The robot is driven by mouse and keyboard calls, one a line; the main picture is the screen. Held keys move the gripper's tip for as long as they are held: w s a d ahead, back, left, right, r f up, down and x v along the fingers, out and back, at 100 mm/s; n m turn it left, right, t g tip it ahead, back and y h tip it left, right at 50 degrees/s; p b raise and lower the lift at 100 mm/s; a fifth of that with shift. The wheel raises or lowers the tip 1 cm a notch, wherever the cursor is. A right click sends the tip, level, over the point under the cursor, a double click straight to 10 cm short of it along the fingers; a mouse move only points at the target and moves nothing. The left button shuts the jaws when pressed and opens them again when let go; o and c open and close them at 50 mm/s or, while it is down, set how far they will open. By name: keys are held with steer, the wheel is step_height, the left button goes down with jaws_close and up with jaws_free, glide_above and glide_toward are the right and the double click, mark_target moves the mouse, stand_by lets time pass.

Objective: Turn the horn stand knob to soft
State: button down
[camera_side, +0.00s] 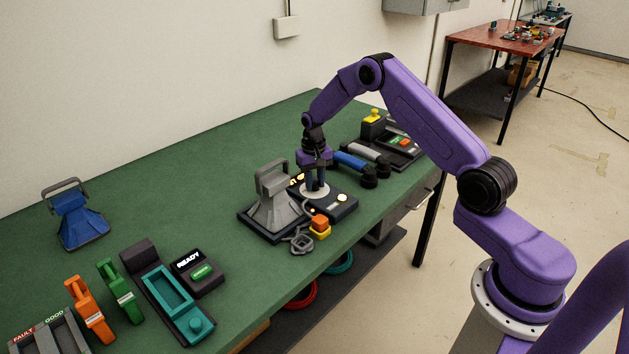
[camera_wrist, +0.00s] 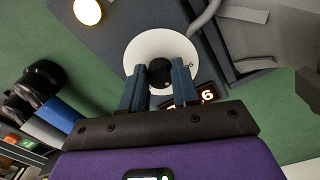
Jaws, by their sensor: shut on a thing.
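The horn stand has a dark base (camera_side: 345,207) on the green bench, with a grey horn (camera_side: 272,203) on its left part. A round white dial (camera_side: 319,195) lies on the base and also shows in the wrist view (camera_wrist: 143,50). A black knob (camera_wrist: 160,73) stands at the dial's middle. My gripper (camera_side: 316,187) points down over the dial. In the wrist view its two blue fingers (camera_wrist: 157,82) are shut on the knob, one on each side. The dial's markings are mostly hidden or too small to read. A lit display (camera_wrist: 207,96) sits beside the dial, partly covered by a finger.
A round lamp (camera_side: 342,198) glows on the base.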

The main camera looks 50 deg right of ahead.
mark_target(314, 184)
steer(key=n, duration=0.5)
steer(key=shift+n, duration=0.4)
steer(key=shift+d, duration=0.1)
stand_by(0.3)
steer(key=c, duration=0.8)
jaws_free()
steer(key=shift+r, duration=0.1)
steer(key=r, duration=1.7)
steer(key=shift+a+r, duration=0.2)
steer(key=shift+a, duration=0.1)
